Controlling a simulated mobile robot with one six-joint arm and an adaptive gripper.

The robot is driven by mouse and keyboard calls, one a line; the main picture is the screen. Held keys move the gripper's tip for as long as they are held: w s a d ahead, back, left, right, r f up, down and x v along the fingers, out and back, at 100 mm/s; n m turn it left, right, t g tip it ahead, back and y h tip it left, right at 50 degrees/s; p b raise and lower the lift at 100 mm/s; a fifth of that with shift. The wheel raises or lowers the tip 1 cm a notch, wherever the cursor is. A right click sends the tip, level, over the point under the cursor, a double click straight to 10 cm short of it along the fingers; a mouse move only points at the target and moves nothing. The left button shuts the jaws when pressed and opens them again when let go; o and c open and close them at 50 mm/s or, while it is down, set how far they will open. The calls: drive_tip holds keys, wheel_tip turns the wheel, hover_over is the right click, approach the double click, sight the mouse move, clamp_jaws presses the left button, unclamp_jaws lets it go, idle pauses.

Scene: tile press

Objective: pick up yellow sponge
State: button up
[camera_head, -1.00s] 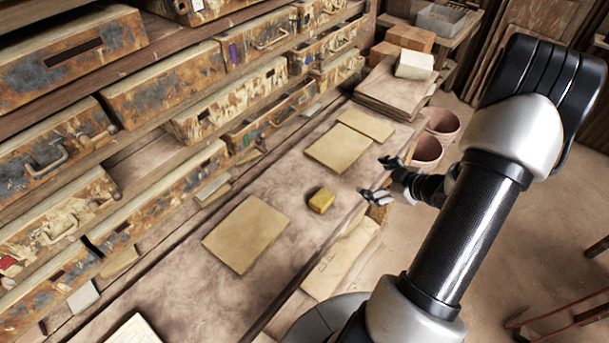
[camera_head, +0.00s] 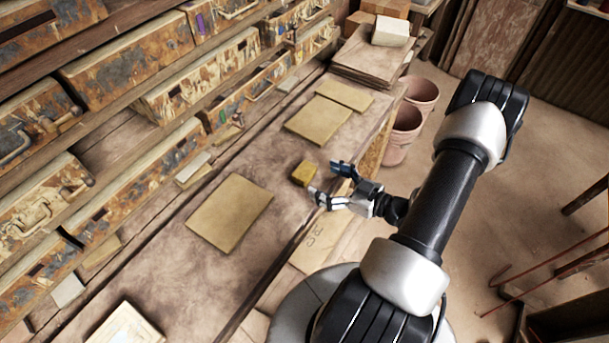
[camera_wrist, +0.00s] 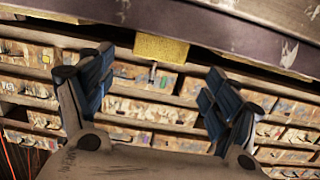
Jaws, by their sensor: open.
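The yellow sponge (camera_head: 305,174) is a small block lying on the worn workbench (camera_head: 165,270), near its right edge. My gripper (camera_head: 325,180) is open and empty, just to the right of the sponge, with its fingers pointing toward it. In the head view the fingertips sit close to the sponge; whether they touch it I cannot tell. In the wrist view the sponge (camera_wrist: 161,48) shows at the top, between and beyond the two spread fingers (camera_wrist: 155,88), at the dark edge of the bench.
Tan flat sheets lie on the bench, one nearer (camera_head: 230,212) and one farther (camera_head: 318,120). Weathered drawers (camera_head: 125,65) line the left. Terracotta pots (camera_head: 403,135) stand on the floor behind the bench end. A stack of boards (camera_head: 370,60) is at the back.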

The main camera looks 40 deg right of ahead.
sight(306, 171)
drive_tip(key=b+x, duration=0.1)
drive_tip(key=x, duration=0.6)
drive_tip(key=shift+w+b, duration=0.25)
drive_tip(key=shift+b, duration=0.05)
drive_tip(key=c, duration=1)
